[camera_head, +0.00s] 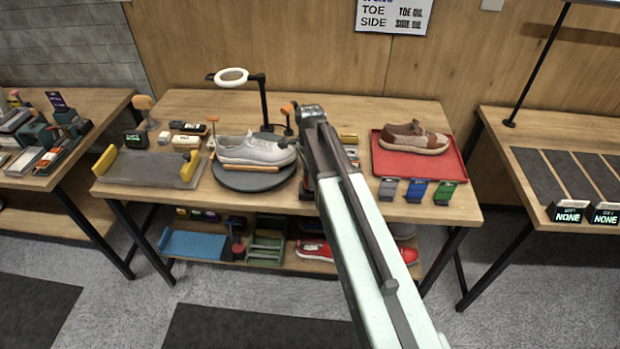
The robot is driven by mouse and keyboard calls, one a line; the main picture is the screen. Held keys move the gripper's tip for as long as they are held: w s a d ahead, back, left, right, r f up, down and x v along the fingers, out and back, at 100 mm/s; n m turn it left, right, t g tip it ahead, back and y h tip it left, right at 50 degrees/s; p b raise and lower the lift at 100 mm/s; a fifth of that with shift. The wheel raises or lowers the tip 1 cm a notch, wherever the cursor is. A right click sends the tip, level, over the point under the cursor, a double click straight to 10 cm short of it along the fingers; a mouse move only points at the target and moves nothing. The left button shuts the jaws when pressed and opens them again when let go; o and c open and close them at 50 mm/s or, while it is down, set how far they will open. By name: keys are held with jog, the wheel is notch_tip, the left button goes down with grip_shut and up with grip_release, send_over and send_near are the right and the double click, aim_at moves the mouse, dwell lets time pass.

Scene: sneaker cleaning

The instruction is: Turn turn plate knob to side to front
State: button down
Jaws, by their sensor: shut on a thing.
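The turn plate (232,182) is a dark round disc on the middle table. A pale grey sneaker (252,150) lies on it, roughly lengthwise left to right, with a thin orange-brown bar along its near side. My gripper (306,188) reaches down at the right edge of the plate, close to the sneaker's right end. It is shut on what I take to be the turn plate knob, which is mostly hidden by the gripper and my arm.
A ring lamp (232,75) stands behind the plate. A grey tray (150,170) with yellow ends is left; a red tray (446,170) with a brown sneaker (413,138) is right. Coloured blocks (416,191) line the front edge. Side tables flank this one.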

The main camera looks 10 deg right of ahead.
jog(key=c, duration=0.9)
grip_release()
jog(key=shift+r, duration=0.1)
notch_tip(320, 180, up, 8)
jog(key=p, duration=0.8)
jog(key=shift+f, duration=0.3)
